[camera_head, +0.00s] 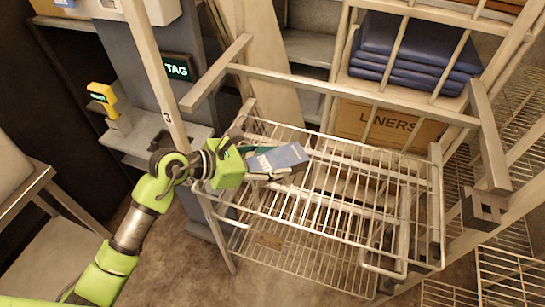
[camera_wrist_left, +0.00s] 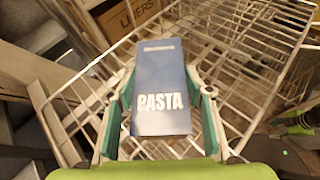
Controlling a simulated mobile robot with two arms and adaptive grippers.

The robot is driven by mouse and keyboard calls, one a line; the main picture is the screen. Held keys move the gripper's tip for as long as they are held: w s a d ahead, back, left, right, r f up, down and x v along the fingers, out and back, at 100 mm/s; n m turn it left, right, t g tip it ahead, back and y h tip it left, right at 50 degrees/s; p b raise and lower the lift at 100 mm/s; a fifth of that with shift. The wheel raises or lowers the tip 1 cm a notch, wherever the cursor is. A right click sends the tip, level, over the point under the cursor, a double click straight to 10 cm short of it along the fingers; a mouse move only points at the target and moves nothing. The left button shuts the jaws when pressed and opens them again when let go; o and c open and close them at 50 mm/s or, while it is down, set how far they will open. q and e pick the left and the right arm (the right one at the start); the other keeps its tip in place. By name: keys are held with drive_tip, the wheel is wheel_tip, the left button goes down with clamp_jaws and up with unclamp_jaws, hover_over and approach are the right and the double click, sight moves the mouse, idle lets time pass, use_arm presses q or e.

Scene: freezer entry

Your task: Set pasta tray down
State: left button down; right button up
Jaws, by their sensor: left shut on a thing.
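The pasta tray (camera_wrist_left: 160,80) is a blue box with white PASTA lettering. In the head view the pasta tray (camera_head: 277,159) is at the left part of a white wire basket shelf (camera_head: 420,215). My left gripper (camera_head: 262,163) is shut on it, with one finger along each side in the left wrist view (camera_wrist_left: 162,112). The box is over the wire shelf; whether it touches the wires cannot be told.
A LINERS carton (camera_head: 386,126) and folded blue items (camera_head: 410,50) stand on the rack behind. Pale rails (camera_head: 350,92) frame the basket from above. The basket's middle and right are empty. A yellow scanner (camera_head: 104,97) and a TAG display (camera_head: 177,68) are at left.

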use_arm(q)
drive_tip(key=c, duration=1)
unclamp_jaws()
drive_tip(key=shift+c, duration=0.2)
drive_tip(key=b+v, duration=0.3)
drive_tip(key=v, duration=0.7)
drive_tip(key=shift+s+a+r, duration=0.1)
drive_tip(key=shift+a, duration=0.25)
drive_tip(key=shift+s+a+r, duration=0.3)
drive_tip(key=shift+a+r, duration=0.15)
drive_tip(key=shift+r, duration=0.05)
